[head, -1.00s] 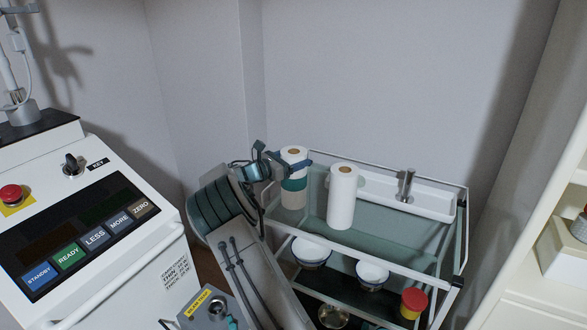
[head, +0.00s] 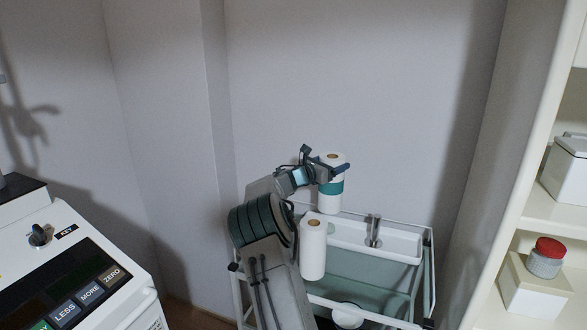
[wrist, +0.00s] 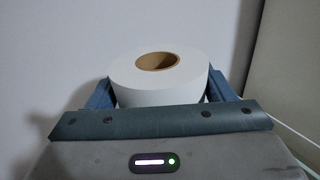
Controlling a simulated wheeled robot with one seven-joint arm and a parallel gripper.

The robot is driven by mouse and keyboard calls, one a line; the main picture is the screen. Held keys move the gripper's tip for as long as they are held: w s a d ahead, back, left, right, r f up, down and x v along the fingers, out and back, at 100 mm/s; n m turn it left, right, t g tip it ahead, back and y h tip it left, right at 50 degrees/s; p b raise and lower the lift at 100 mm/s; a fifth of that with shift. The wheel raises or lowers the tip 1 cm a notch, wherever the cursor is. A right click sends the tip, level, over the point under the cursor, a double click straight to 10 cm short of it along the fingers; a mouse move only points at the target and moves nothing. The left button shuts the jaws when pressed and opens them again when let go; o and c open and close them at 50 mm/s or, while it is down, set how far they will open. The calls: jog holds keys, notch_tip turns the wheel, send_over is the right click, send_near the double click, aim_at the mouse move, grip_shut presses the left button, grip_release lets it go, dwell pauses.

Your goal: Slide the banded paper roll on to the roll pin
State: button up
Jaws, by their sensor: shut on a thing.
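The banded paper roll (head: 331,200) is white with a teal band and a brown core. It is upright in my gripper (head: 333,168), above the back of the trolley's top. In the wrist view the roll (wrist: 185,82) sits between both fingers, its core hole facing up; the band is hidden there. My gripper (wrist: 165,92) is shut on it near its upper end. The roll pin (head: 374,229) is a grey metal post standing in a white tray, to the right of and lower than the held roll. The pin does not show in the wrist view.
A plain white roll (head: 313,248) stands on the trolley's top shelf (head: 372,273), left of the pin, close to my arm. The white tray (head: 401,248) has a raised rim. A control console (head: 70,275) is at left; a shelf unit (head: 503,245) stands at right.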

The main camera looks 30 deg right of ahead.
jog(key=s+d+r+p, duration=0.1)
jog(key=s+d, duration=0.3)
jog(key=d, duration=0.4)
jog(key=s+d+r+p, duration=0.2)
jog(key=s+d, duration=0.2)
jog(key=d, duration=0.3)
jog(key=shift+s+d+r+g+p, duration=0.3)
jog(key=shift+s+d+p, duration=0.05)
jog(key=shift+p, duration=0.05)
